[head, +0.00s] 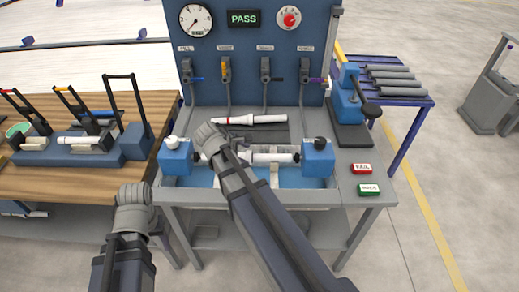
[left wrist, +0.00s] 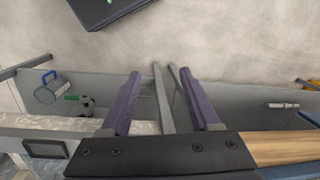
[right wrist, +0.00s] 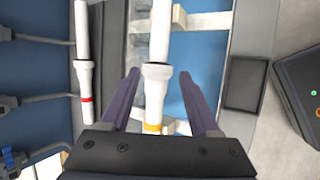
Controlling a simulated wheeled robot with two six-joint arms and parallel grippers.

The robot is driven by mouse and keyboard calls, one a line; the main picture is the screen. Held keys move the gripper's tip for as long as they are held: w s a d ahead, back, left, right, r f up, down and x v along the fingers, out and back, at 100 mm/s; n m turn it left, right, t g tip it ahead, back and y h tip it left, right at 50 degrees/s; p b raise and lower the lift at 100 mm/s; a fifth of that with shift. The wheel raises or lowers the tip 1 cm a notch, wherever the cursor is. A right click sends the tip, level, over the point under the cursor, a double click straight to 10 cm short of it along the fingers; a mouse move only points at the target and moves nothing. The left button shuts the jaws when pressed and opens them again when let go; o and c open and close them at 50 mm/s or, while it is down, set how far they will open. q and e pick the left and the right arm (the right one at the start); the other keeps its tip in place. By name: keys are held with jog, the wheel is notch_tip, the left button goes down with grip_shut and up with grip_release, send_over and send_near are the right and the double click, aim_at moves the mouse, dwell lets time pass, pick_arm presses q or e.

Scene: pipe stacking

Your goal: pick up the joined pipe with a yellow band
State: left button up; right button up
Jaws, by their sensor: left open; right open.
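The joined white pipe with a yellow band (right wrist: 156,90) runs lengthwise between the finger lines of my right gripper (right wrist: 159,74) in the right wrist view. The yellow band (right wrist: 152,128) is close to the gripper's palm. The fingers are open, one on each side of the pipe; I cannot tell how far above it they are. In the head view the pipe (head: 272,157) lies across the bench trough between two blue clamp blocks, partly hidden by my right arm. My left gripper (left wrist: 160,73) is open and empty, pointing at the floor and a grey shelf.
A white pipe with a red band (head: 250,119) lies on the dark strip behind. Blue end blocks (head: 175,157) (head: 318,157) flank the trough. A gauge panel (head: 250,50) with valves and a PASS display stands behind. Red and green buttons (head: 365,180) sit at right; a wooden bench (head: 80,185) stands left.

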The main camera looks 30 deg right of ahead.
aim_at(251, 156)
pick_arm(q)
jog(key=shift+o, duration=0.7)
jog(key=shift+d+f, duration=0.1)
jog(key=shift+d, duration=0.05)
pick_arm(e)
jog(key=shift+o, duration=0.6)
jog(key=shift+d+f, duration=0.1)
jog(key=shift+d, duration=0.05)
pick_arm(q)
jog(key=shift+o, duration=0.6)
jog(key=shift+f+b, duration=0.25)
jog(key=shift+b, duration=0.1)
pick_arm(e)
jog(key=shift+b+x, duration=0.75)
jog(key=shift+x, duration=0.35)
jog(key=shift+w, duration=0.1)
jog(key=b+x, duration=0.3)
jog(key=x, duration=0.1)
jog(key=shift+d+f+b, duration=0.1)
jog(key=shift+f+b, duration=0.2)
jog(key=shift+b, duration=0.05)
jog(key=shift+w+d+f, duration=0.15)
jog(key=shift+d+f, duration=0.05)
jog(key=shift+f, duration=0.05)
pick_arm(q)
notch_tip(251, 156, down, 6)
jog(key=shift+r, duration=0.25)
pick_arm(e)
jog(key=shift+r, duration=0.1)
